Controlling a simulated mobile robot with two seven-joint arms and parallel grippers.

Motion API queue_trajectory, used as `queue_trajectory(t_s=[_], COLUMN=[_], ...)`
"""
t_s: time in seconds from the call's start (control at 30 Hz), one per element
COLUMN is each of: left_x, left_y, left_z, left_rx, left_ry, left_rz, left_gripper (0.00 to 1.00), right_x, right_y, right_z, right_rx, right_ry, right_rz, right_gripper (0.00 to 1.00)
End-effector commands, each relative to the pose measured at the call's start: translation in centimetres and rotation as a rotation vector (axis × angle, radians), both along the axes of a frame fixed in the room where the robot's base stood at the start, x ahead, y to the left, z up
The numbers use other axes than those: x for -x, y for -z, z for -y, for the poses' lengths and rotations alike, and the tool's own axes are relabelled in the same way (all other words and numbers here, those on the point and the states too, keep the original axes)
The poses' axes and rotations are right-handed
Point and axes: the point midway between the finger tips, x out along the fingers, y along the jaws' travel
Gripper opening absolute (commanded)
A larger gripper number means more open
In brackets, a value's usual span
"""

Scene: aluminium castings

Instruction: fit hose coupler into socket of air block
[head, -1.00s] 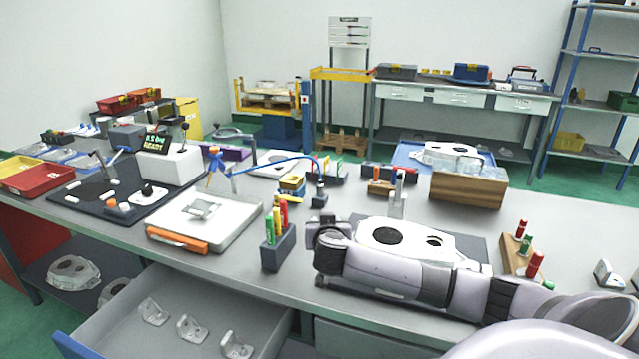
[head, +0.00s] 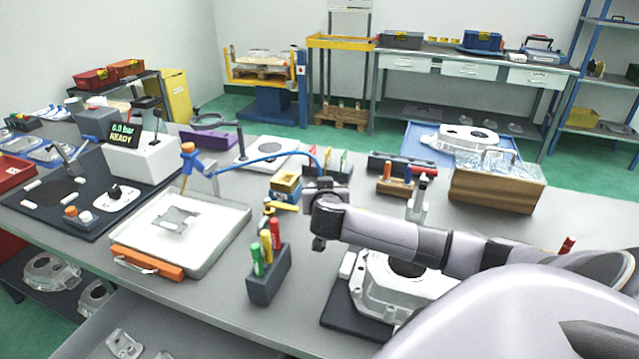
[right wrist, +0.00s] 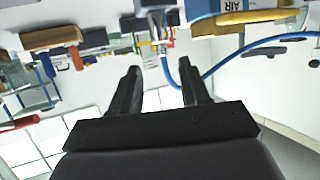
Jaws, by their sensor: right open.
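The hose coupler (right wrist: 156,32) is a silver piece with the blue hose (right wrist: 178,82) at its end, seated in a dark holder (right wrist: 156,5) in the upside-down right wrist view. In the head view the hose (head: 262,160) arches to behind my right gripper, which hides the coupler. The air block (head: 287,185), yellow and dark, stands just left of it; its AIR label (right wrist: 230,6) shows at the wrist view's top edge. Its socket cannot be made out. My right gripper (right wrist: 162,78) is open and empty, the coupler ahead of and between its fingertips, apart from them. My left gripper is out of view.
A marker holder (head: 268,275) stands in front of the gripper. A white tray (head: 215,245) with a metal part lies to the left. A casting (head: 385,290) lies beneath my right arm. A wooden box (head: 497,190) stands at right.

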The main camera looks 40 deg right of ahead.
Motion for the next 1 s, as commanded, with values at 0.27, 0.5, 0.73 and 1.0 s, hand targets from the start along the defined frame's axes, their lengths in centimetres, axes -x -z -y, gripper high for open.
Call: queue_trajectory(t_s=[0.27,0.5,0.73,1.0], left_x=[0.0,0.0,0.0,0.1], left_y=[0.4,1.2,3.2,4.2], left_z=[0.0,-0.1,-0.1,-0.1], left_rx=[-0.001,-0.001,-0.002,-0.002], left_ry=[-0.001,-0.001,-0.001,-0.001], left_rz=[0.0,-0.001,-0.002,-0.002], left_gripper=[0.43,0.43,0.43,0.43], right_x=[-0.7,-1.9,-4.0,-5.3], right_y=[0.4,1.1,2.1,2.5], right_z=[0.5,1.5,3.0,4.1], right_rx=[0.0,0.001,0.001,0.0], right_ry=[0.0,0.001,0.001,-0.001], right_rz=[0.0,0.001,0.002,0.0], right_gripper=[0.46,0.46,0.46,0.46])
